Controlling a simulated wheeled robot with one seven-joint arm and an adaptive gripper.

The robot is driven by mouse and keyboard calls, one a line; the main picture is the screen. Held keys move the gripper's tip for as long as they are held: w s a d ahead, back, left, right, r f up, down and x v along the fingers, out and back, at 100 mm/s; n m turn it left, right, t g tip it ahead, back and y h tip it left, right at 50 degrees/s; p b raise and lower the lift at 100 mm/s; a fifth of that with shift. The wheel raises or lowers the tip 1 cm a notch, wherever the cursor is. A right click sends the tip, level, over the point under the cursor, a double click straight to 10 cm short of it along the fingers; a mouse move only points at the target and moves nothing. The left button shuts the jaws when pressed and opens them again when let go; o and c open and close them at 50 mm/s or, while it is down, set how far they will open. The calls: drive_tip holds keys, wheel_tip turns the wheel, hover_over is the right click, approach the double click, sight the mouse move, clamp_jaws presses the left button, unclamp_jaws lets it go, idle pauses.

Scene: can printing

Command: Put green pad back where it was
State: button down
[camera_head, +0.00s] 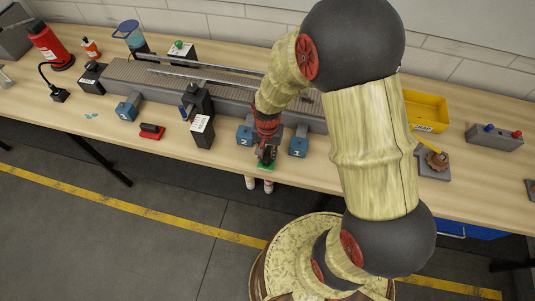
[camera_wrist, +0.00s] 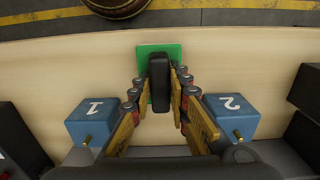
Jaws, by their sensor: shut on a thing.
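The green pad (camera_wrist: 145,51) has a black handle (camera_wrist: 159,80) on top. My gripper (camera_wrist: 161,88) is shut on this handle, with a finger on each side. In the head view the green pad (camera_head: 265,167) shows just below my gripper (camera_head: 266,155), close to the front edge of the table. I cannot tell whether the pad touches the tabletop or is slightly above it. Blue block 1 (camera_wrist: 92,120) and blue block 2 (camera_wrist: 232,116) stand on either side of my gripper, apart from the pad.
A red pad (camera_head: 152,132) with a black top lies farther left, near blue block 3 (camera_head: 127,110). A dark upright device (camera_head: 202,130) stands left of block 2. A grey conveyor (camera_head: 150,82) runs behind. Bare tabletop (camera_head: 225,160) lies left of the pad.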

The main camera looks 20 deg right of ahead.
drive_tip(key=c, duration=1.7)
unclamp_jaws()
wheel_tip(320, 180, up, 12)
drive_tip(key=p, duration=0.2)
wheel_tip(320, 180, up, 15)
drive_tip(key=n+t, duration=0.3)
hover_over(268, 154)
drive_tip(key=s, duration=0.5)
drive_tip(key=s+r+n+t, duration=0.1)
drive_tip(key=s+r, duration=0.1)
drive_tip(key=s, duration=0.1)
drive_tip(key=s+r+n, duration=0.1)
drive_tip(key=s+r, duration=0.2)
drive_tip(key=s+r+n+t, duration=0.1)
drive_tip(key=s+r+n, duration=0.1)
drive_tip(key=r, duration=0.1)
drive_tip(key=shift+s+t, duration=0.3)
drive_tip(key=shift+s, duration=0.1)
drive_tip(key=shift+f, duration=0.1)
